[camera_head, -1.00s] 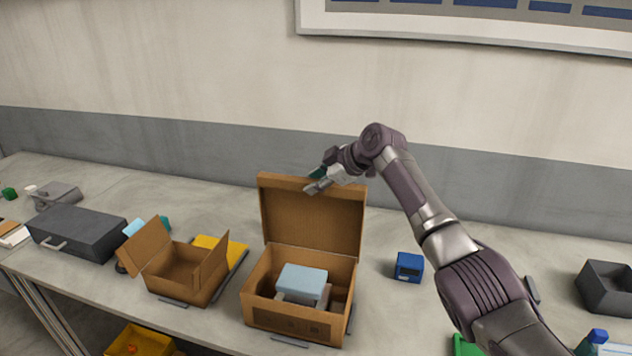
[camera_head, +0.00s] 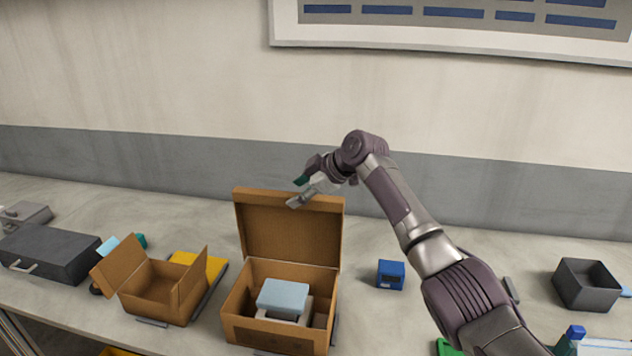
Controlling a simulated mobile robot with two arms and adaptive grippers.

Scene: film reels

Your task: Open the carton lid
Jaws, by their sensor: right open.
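The brown carton (camera_head: 268,337) stands on the grey table, with its lid (camera_head: 290,234) upright at the back. Inside the carton lies a light blue block-like thing (camera_head: 283,297) on a pale support. My right gripper (camera_head: 297,191) is open at the top edge of the lid, near its middle. I cannot tell whether its fingers touch the lid. My left gripper is not in view.
A smaller open carton (camera_head: 155,298) stands to the left, with a yellow item (camera_head: 212,268) behind it. A dark grey case (camera_head: 50,252) lies further left. A blue box (camera_head: 390,274) and a dark bin (camera_head: 585,285) stand to the right.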

